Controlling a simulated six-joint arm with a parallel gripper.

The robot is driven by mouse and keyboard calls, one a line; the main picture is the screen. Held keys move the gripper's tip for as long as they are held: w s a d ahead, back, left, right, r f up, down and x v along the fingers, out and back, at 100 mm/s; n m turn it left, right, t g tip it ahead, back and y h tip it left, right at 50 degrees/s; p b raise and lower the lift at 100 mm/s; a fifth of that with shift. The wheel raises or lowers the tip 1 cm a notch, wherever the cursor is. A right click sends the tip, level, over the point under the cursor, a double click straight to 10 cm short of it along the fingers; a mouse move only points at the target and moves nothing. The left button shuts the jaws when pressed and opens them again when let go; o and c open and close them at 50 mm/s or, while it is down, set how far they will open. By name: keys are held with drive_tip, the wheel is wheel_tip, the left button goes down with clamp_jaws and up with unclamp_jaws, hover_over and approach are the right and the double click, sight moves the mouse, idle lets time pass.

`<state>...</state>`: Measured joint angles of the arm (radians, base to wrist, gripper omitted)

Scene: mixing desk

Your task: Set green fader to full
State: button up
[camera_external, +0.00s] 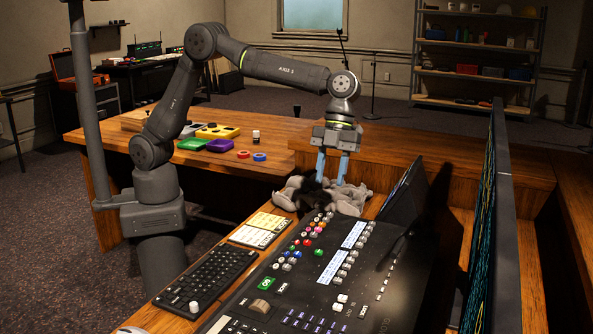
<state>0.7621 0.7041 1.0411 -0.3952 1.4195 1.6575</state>
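The mixing desk (345,290) is a dark sloped console in the lower middle, with many small coloured buttons and lit white label panels. A small green cap (319,253) sits on it among red, white and blue ones; I cannot tell whether it is the green fader. A larger green key (267,284) is at the console's left side. My gripper (332,177) points down above the far end of the desk, well away from both green parts. Its two blue fingers are apart, with nothing visible between them.
A grey plush-like heap (347,201) lies just below my gripper at the desk's far end. A dark screen (403,195) stands right of it, and a tall panel (488,220) further right. A black keyboard (207,280) lies left of the console. Trays and tape rolls are on the wooden table behind.

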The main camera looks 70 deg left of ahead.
sight(317, 250)
drive_tip(key=x, duration=1.6)
drive_tip(key=shift+f, duration=0.2)
drive_tip(key=shift+c, duration=0.5)
